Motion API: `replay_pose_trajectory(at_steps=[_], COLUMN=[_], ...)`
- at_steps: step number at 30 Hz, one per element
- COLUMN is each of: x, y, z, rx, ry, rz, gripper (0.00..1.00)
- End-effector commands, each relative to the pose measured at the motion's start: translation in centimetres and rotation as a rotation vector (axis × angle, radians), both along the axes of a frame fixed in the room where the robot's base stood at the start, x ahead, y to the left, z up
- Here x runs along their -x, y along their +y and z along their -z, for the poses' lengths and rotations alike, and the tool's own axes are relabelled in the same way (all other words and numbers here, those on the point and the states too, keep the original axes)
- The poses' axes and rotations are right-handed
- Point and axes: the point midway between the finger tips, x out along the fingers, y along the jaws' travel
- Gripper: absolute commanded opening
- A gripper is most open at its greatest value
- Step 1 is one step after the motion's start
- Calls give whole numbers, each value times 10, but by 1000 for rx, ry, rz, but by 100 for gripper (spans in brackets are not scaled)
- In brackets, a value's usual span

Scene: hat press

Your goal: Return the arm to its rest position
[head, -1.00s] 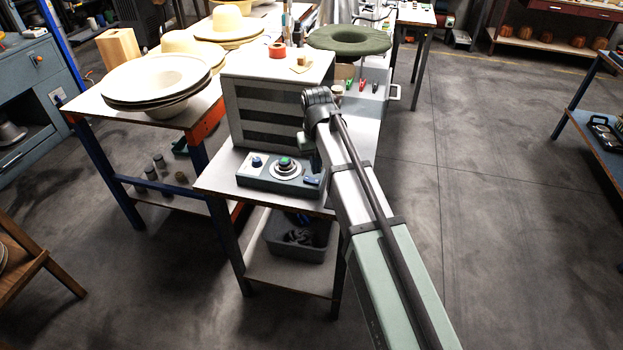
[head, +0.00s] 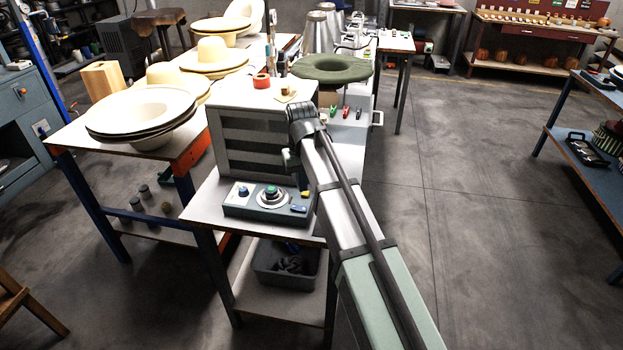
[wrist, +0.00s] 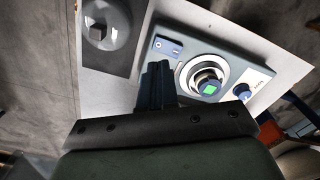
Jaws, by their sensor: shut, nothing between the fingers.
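My arm reaches from the lower right to the workbench in the head view, its wrist bent over beside the grey slatted cabinet (head: 240,128). My gripper (wrist: 157,70) shows in the wrist view as dark fingers, shut and empty. Its fingertips are largely hidden behind my arm in the head view. The control box (head: 232,208) sits on the bench front, left of my arm. It carries a green button (head: 271,190) in a silver ring, also in the wrist view (wrist: 208,88). A blue knob (wrist: 242,91) and blue rocker switch (wrist: 168,46) flank it. The fingers appear beside the box; contact cannot be told.
A green hat (head: 335,68) rests on a stand behind the cabinet. Stacked cream hats (head: 145,105) lie on the left table. A grey bin (head: 285,268) is on the lower shelf. Open floor (head: 470,230) lies to the right.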

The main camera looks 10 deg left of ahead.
Motion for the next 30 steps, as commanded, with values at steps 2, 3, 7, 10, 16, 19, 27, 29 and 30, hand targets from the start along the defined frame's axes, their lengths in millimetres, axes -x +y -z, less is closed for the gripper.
replay_pose_trajectory(at_steps=[2, 3, 7, 10, 16, 19, 27, 29, 30], x=[0, 1, 13, 32, 81, 105, 165, 174, 179], y=[0, 0, 7, 16, 35, 41, 31, 23, 16], z=[0, 1, 18, 43, 104, 132, 214, 231, 243], rx=[0, 0, 1, 2, 8, 13, 34, 41, 46], ry=[0, 1, 17, 44, 108, 139, 224, 241, 251], rz=[0, -1, -14, -34, -82, -101, -118, -110, -102], gripper=[0, 0, 0, 0, 0, 0, 0, 0, 0])
